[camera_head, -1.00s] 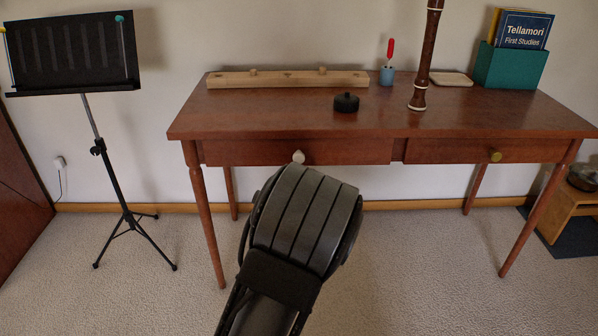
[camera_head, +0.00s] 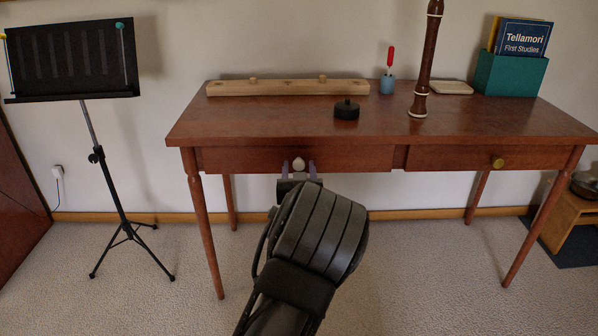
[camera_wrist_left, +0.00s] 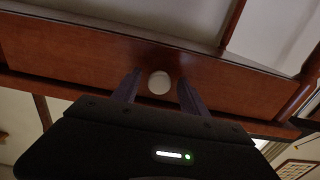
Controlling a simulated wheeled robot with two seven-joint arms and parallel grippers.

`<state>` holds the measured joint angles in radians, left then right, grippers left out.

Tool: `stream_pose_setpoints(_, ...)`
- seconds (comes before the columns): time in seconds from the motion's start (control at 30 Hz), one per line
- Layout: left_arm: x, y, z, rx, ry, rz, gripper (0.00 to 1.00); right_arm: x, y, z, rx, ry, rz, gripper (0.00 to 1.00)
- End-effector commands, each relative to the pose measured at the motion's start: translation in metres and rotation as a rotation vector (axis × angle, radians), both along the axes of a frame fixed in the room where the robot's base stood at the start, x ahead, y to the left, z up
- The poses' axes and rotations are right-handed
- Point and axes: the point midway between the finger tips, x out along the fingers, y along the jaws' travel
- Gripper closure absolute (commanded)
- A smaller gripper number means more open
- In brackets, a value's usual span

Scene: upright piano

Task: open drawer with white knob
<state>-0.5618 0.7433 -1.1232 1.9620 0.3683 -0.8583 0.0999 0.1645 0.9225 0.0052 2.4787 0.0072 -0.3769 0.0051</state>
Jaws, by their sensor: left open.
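The white knob (camera_head: 298,164) sits on the front of the left drawer (camera_head: 350,159) of the reddish-brown desk. The drawer is shut. My left gripper (camera_head: 298,169) is open, with one finger on each side of the knob. In the left wrist view the round white knob (camera_wrist_left: 159,83) shows between the two fingertips of the left gripper (camera_wrist_left: 157,88), with a gap on both sides. I cannot tell how deep the knob sits between the fingers. The right gripper is not in view.
The right drawer (camera_head: 450,158) has a brass-coloured knob (camera_head: 497,162). A music stand (camera_head: 95,150) is at left.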

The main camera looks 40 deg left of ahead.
Motion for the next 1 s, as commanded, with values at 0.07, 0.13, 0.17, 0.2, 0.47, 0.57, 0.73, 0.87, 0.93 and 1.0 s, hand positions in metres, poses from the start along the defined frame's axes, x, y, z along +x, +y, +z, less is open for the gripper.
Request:
stream_pose_setpoints(0.07, 0.0, 0.0, 0.0003, 0.0, 0.0, 0.0, 0.49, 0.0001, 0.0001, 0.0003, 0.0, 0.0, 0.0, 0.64)
stream_pose_setpoints(0.13, 0.0, -0.0001, 0.0002, 0.0, 0.0, 0.0, 0.49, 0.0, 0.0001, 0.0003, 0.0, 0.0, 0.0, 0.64)
stream_pose_setpoints(0.17, -0.0001, -0.0002, 0.0002, 0.0, 0.0, 0.0, 0.49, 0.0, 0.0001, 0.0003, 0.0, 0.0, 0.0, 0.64)
stream_pose_setpoints(0.2, -0.0001, -0.0002, 0.0002, 0.0, 0.0, 0.0, 0.51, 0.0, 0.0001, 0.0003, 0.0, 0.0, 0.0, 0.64)
stream_pose_setpoints(0.47, -0.0002, -0.0004, 0.0001, 0.001, 0.001, 0.0, 0.72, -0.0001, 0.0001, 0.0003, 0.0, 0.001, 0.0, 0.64)
stream_pose_setpoints(0.57, -0.0002, -0.0004, 0.0001, 0.001, 0.001, 0.0, 0.81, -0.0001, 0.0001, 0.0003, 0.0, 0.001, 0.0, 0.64)
stream_pose_setpoints(0.73, -0.0002, -0.0004, 0.0001, 0.001, 0.001, 0.0, 0.94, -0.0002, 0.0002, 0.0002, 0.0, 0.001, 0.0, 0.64)
stream_pose_setpoints(0.87, -0.0003, -0.0005, 0.0001, 0.001, 0.001, 0.0, 1.0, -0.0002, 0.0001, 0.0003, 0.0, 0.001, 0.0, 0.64)
stream_pose_setpoints(0.93, -0.0003, -0.0005, 0.0, 0.001, 0.001, 0.0, 1.0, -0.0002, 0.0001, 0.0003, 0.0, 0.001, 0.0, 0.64)
stream_pose_setpoints(1.0, -0.0003, -0.0005, 0.0, 0.001, 0.001, 0.0, 1.0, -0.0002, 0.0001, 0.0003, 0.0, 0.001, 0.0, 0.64)
